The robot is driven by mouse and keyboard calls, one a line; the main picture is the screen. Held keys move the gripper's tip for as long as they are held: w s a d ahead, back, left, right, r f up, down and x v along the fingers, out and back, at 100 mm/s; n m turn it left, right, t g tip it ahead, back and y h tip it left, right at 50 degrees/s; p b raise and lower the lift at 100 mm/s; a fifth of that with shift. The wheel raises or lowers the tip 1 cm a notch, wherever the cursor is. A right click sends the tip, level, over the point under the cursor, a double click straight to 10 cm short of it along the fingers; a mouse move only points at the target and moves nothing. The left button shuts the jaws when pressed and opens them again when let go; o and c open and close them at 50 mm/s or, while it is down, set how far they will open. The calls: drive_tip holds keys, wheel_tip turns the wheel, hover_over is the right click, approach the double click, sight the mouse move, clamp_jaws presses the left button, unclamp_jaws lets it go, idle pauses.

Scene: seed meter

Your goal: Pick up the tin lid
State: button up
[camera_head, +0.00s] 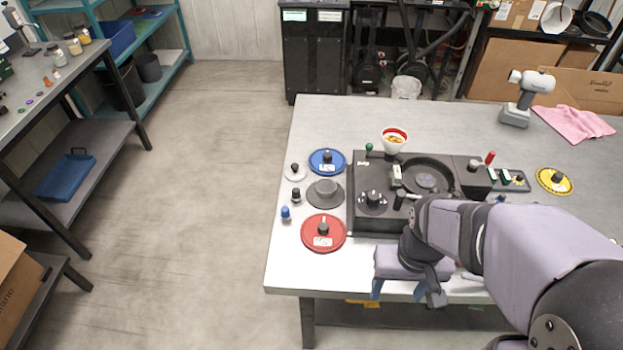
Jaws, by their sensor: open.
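Several round discs with knobs lie on the table, and I cannot tell for certain which is the tin lid. A grey metal-looking round piece (325,191) with a raised centre sits left of the black machine. A yellow disc (555,181) lies at the far right. My gripper (399,291) is open, seemingly empty, with fingers pointing down by the table's front edge, right of the red disc and apart from it.
The black machine (365,225) fills the table's middle, partly hidden by my arm. A red-and-white bowl (395,140) stands at its back edge. Small knobbed pieces, one blue (285,212), stand at the left edge.

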drive_tip(key=m+t+y+b, duration=0.2)
drive_tip(key=m+y+b, duration=0.3)
drive_tip(key=m, duration=1.9)
approach(296, 173)
drive_tip(key=shift+h, duration=0.5)
drive_tip(key=shift+a+p+x, duration=0.2)
drive_tip(key=shift+p+x, duration=0.25)
drive_tip(key=shift+x, duration=1.25)
drive_tip(key=shift+a+p+x, duration=0.2)
drive_tip(key=shift+p+x, duration=0.25)
drive_tip(key=shift+x, duration=1.25)
drive_tip(key=shift+r, duration=0.15)
drive_tip(key=c, duration=0.8)
